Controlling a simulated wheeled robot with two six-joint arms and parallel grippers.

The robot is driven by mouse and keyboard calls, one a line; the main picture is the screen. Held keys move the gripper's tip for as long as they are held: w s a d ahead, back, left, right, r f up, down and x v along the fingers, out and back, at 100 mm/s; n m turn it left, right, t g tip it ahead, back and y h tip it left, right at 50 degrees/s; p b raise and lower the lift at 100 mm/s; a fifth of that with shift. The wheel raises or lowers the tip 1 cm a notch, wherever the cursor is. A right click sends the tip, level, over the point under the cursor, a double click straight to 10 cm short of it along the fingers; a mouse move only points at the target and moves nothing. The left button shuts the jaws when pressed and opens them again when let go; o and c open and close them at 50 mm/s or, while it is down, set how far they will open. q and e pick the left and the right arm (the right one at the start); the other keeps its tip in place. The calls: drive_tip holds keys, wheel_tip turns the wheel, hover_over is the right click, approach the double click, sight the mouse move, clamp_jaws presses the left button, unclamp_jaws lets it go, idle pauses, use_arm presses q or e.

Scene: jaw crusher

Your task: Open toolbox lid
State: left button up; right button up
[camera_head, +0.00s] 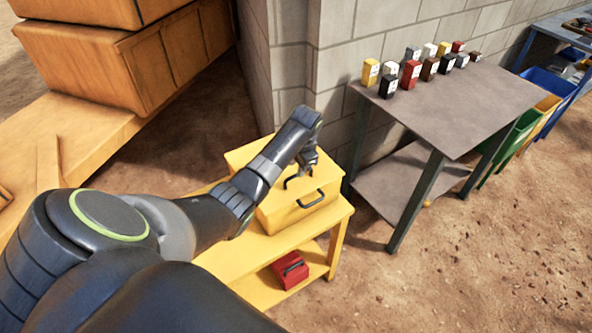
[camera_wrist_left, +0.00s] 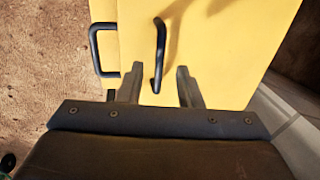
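The yellow toolbox (camera_head: 282,216) stands on a yellow bench, its lid (camera_head: 250,150) down. A dark handle (camera_head: 291,182) is on the lid and another dark handle (camera_head: 311,200) is on the front side. My left gripper (camera_head: 308,160) is just above the lid, by the lid handle. In the left wrist view the two fingers (camera_wrist_left: 159,72) are apart, and the lower end of the lid handle (camera_wrist_left: 160,50) shows between them. Contact cannot be told. The front handle (camera_wrist_left: 95,50) lies left of the fingers. My right gripper is not in view.
The yellow bench (camera_head: 335,222) has a lower shelf with a red box (camera_head: 290,270). A block wall (camera_head: 335,60) is behind. A grey metal table (camera_head: 440,105) with several small coloured blocks stands at right. Orange crates (camera_head: 110,60) are at upper left. The ground at lower right is clear.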

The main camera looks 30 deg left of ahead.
sight(295, 175)
use_arm(q)
drive_tip(key=shift+w+a+f, duration=0.1)
drive_tip(key=shift+a+f, duration=0.05)
drive_tip(key=shift+f, duration=0.75)
drive_tip(key=shift+w+a+f, duration=0.1)
drive_tip(key=shift+a+f, duration=0.05)
drive_tip(key=shift+f, duration=0.7)
clamp_jaws()
